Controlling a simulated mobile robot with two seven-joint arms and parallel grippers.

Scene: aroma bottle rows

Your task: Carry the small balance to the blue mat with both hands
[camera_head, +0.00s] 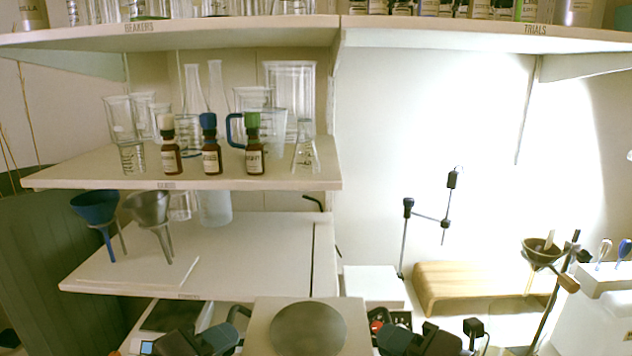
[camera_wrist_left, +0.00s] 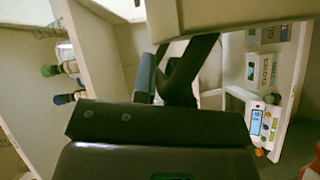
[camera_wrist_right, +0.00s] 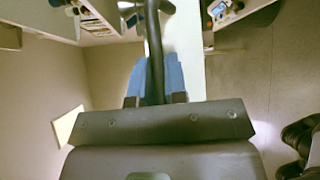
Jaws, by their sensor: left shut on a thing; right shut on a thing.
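The small balance (camera_head: 270,340) is a pale box with a round grey pan on top, at the bottom centre of the head view. My left gripper (camera_head: 240,316) is shut on its left side, and my right gripper (camera_head: 378,322) is shut on its right side. The balance looks about level; its lower part is out of frame. In the left wrist view, dark fingers reach a pale edge at the top. The right wrist view shows blue-padded fingers (camera_wrist_right: 155,80), with the grip itself unclear. I cannot make out the blue mat in any view.
A lower shelf (camera_head: 250,250) with a blue funnel (camera_head: 95,208) and a grey funnel (camera_head: 150,208) lies behind. Above it, a shelf holds glassware and several brown bottles. A wooden block (camera_head: 470,285) and a funnel stand (camera_head: 545,325) are at right.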

